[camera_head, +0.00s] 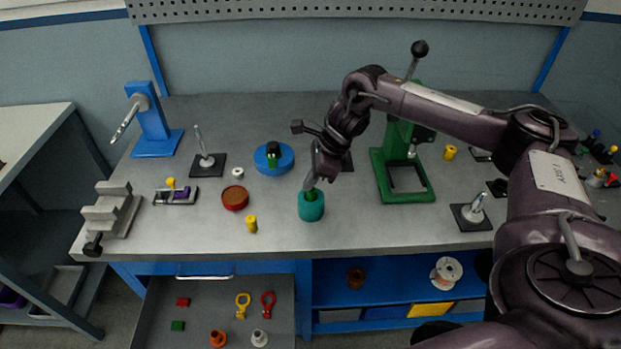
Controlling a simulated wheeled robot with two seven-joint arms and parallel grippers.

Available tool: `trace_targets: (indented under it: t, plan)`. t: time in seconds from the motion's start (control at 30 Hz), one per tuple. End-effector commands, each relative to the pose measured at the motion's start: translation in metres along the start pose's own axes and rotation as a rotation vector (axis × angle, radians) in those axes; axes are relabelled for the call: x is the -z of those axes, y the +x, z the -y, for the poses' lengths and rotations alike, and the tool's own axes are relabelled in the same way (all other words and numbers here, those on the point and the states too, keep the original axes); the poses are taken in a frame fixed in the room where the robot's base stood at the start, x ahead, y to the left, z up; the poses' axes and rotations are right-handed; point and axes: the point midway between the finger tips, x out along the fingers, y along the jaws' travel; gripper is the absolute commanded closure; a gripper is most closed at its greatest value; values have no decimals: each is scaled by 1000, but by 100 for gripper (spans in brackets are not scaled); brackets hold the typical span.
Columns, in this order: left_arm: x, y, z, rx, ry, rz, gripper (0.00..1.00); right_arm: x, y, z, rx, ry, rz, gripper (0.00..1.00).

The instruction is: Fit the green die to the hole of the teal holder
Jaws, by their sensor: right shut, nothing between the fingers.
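The teal holder (311,209) stands upright on the workbench near its front middle. A small green piece, which looks like the green die (311,195), shows at the top of the holder, within its rim. How deep it sits is too small to tell. My right gripper (309,185) reaches in from the right and points down just above the holder. Its fingers are shut with nothing between them, and the tips are at or very near the green piece; I cannot tell whether they touch. My left gripper is not in view.
A blue round base (286,164) with a green part, a red-brown dish (235,198) and a yellow cylinder (251,224) lie left of the holder. A green press (415,192) stands to the right. An open drawer (210,303) juts out below. The front bench strip is clear.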

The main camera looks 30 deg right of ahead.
Motion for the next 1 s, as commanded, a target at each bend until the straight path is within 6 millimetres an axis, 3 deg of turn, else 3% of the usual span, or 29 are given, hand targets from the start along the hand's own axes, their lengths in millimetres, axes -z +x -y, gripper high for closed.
trace_targets:
  t: [0.73,1.0]
  plan:
    - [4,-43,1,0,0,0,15,-25,-57,0,2,0,1,100]
    - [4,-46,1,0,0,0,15,-27,-62,0,2,0,0,100]
